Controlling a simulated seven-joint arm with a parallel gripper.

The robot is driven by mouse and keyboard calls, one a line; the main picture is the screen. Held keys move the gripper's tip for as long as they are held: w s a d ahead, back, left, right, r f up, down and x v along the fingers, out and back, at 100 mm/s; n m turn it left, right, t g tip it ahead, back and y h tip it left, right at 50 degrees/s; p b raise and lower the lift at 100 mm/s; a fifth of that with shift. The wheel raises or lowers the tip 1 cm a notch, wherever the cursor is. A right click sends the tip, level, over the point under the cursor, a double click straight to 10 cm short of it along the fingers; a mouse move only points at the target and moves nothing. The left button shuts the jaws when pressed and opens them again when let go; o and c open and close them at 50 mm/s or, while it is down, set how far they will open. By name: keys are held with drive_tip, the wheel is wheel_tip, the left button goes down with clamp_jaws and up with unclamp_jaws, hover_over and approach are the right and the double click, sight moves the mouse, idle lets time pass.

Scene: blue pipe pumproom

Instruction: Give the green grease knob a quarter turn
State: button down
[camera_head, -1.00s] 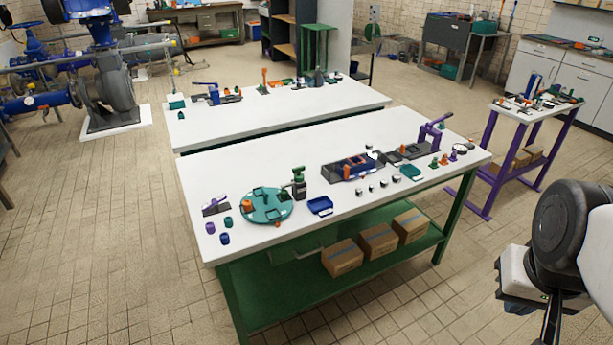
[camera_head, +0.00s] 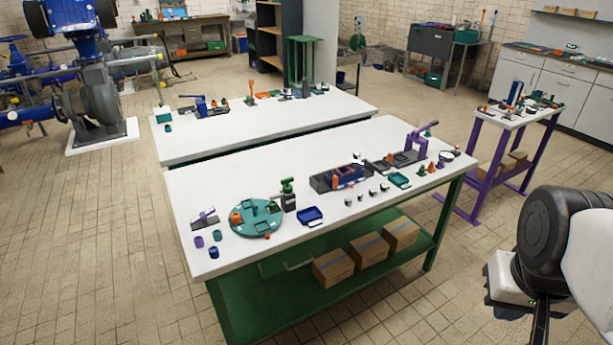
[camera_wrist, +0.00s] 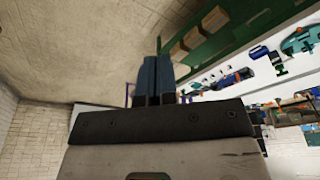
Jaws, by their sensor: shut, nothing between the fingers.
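A dark green part with a knob-like top (camera_head: 287,186) stands on a dark block at the near workbench, just right of the round teal plate (camera_head: 256,218). It looks like the green grease knob, but it is too small to be certain. A green fitting with a dark base also shows in the wrist view (camera_wrist: 280,62), near the right edge. My gripper (camera_wrist: 156,62) is shut and empty, its two blue-grey fingers together, well away from the bench top. In the head view my wrist is at the lower right, and the fingertips cannot be made out there.
The white near workbench (camera_head: 290,160) holds trays, small cups and a purple-handled press (camera_head: 415,142). Cardboard boxes (camera_head: 367,249) sit on its green lower shelf. A second bench (camera_head: 210,145) stands behind. A purple-legged table (camera_head: 515,118) stands at the right. Tiled floor between is clear.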

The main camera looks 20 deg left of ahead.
drive_tip(key=c, duration=1.8)
unclamp_jaws()
drive_tip(key=shift+c, duration=0.2)
